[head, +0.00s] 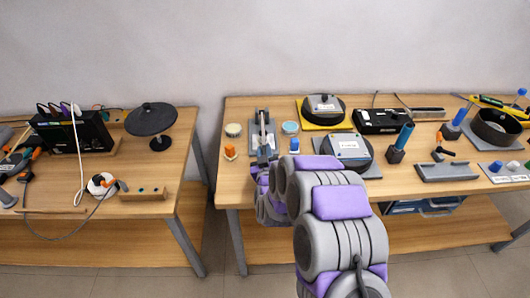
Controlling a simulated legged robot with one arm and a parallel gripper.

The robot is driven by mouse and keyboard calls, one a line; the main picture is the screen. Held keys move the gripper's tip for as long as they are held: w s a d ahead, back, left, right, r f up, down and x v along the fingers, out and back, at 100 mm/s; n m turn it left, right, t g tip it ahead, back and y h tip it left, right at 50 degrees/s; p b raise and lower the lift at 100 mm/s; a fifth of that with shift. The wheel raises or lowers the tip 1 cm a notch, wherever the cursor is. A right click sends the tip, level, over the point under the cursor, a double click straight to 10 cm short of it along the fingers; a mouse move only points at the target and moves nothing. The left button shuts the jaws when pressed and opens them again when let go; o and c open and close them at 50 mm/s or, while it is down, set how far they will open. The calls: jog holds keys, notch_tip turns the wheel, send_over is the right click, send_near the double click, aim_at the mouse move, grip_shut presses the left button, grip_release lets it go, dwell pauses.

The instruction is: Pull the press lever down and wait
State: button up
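A small grey metal press (262,125) stands on a grey plate near the left end of the right table. Its lever appears as a dark upright part in the middle, too small to make out clearly, and I cannot tell its angle. My grey and purple arm reaches over the table's front edge toward the press. My gripper (265,161) is at the near end of the press plate, partly hidden behind my own arm links. I cannot tell whether it touches the lever or holds anything.
Small round pots (290,127) and a blue-capped item (294,145) stand beside the press. A round dark device with a white label (347,147) sits to the right. An orange knob (230,151) is at the left. A gap separates the left table (185,140).

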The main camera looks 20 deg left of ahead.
jog(key=o, duration=0.4)
jog(key=shift+a, duration=0.1)
jog(key=shift+o, duration=0.2)
jog(key=f+p+v, duration=0.1)
jog(key=p+v, duration=1.2)
jog(key=v, duration=0.4)
jog(key=shift+r, duration=0.25)
jog(key=shift+s, duration=0.1)
jog(key=shift+c, duration=0.3)
